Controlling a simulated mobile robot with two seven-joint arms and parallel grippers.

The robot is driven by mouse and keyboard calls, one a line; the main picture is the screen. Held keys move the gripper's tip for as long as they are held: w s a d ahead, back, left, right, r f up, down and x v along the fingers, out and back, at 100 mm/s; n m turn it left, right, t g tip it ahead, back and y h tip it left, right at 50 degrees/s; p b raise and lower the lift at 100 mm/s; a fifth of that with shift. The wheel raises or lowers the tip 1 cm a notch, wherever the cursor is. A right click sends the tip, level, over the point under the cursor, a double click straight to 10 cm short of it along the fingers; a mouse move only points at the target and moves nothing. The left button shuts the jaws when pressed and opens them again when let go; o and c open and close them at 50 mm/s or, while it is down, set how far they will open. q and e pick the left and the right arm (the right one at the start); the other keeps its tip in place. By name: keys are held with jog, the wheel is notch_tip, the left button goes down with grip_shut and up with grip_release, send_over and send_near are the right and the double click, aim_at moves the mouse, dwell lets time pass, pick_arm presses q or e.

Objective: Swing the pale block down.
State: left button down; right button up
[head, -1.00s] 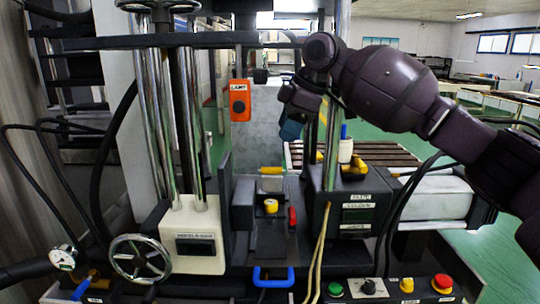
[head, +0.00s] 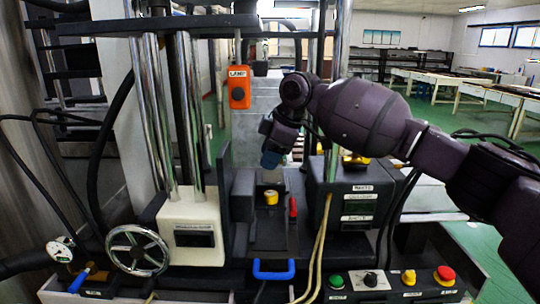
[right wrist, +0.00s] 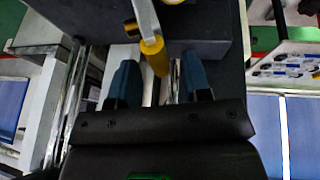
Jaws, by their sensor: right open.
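A small pale block (head: 270,176) sits in the middle of the machine, between dark blocks, behind a yellow knob (head: 271,197). My right gripper (head: 271,160) is just above and behind it, with blue fingertips pointing down. The gripper hides the yellow handle there in the head view. In the right wrist view, the yellow handle (right wrist: 153,57) on a pale bar (right wrist: 146,16) lies between the two spread blue fingertips of the open right gripper (right wrist: 160,78). I cannot tell whether either finger touches it. My left gripper is not in view.
A cream block (head: 192,232) with a handwheel (head: 138,251) stands left. An orange pendant (head: 238,88) hangs behind. A dark labelled housing (head: 350,195) stands right of the pale block, under my right arm. A red lever (head: 293,206) and a blue handle (head: 273,270) are in front.

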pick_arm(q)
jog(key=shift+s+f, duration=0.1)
pick_arm(e)
grip_shut()
dwell(0.4)
